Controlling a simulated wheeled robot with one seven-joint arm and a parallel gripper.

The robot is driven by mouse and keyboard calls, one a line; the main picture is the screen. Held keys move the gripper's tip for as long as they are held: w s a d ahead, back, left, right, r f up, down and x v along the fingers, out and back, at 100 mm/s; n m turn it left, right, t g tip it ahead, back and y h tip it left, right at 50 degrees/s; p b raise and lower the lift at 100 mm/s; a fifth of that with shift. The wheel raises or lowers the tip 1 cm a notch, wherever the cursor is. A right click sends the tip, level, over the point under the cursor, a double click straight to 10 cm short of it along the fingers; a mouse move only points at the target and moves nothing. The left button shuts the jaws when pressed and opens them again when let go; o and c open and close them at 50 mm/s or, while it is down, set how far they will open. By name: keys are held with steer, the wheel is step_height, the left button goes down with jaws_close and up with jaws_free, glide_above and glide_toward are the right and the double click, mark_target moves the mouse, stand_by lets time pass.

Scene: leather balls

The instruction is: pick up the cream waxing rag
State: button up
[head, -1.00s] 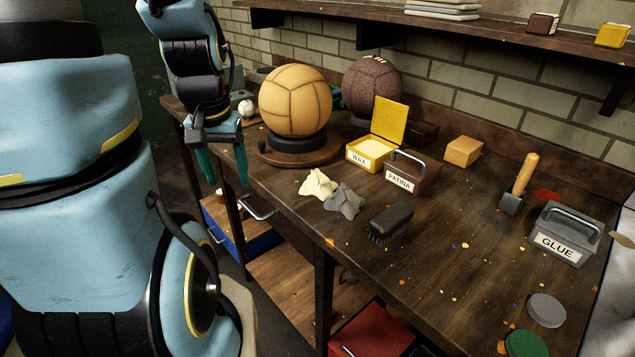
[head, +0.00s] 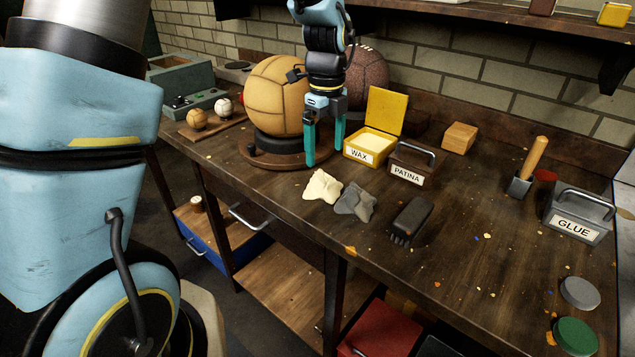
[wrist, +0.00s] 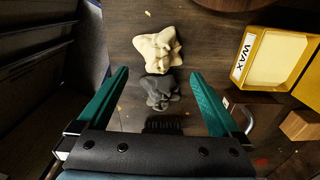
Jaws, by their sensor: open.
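The cream waxing rag (head: 321,187) lies crumpled on the workbench near its front edge, left of a grey rag (head: 356,202). The two rags touch or nearly touch. My gripper (head: 325,158) is open and empty, with its teal fingers pointing down above the bench, just behind the cream rag in the head view. In the wrist view the cream rag (wrist: 158,48) lies beyond the fingertips, near the middle. The grey rag (wrist: 160,91) lies nearer, between the fingertips of my gripper (wrist: 159,78) as seen from above.
The yellow wax tin (head: 368,146) and patina box (head: 411,164) stand right of the rags. A dark brush (head: 410,220) lies in front. A tan ball (head: 277,95) on a round stand (head: 262,157) is behind left.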

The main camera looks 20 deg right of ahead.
mark_target(323, 172)
steer(key=shift+w+a+f+p, duration=0.15)
steer(key=shift+f+p, duration=0.6)
steer(key=shift+f, duration=1.6)
steer(key=shift+w+f+p, duration=0.1)
steer(key=shift+f+p, duration=0.65)
steer(key=shift+f, duration=1.6)
steer(key=c, duration=1.1)
steer(key=shift+r, duration=0.1)
step_height(323, 172, up, 10)
steer(key=b, duration=0.2)
steer(key=shift+b, duration=0.35)
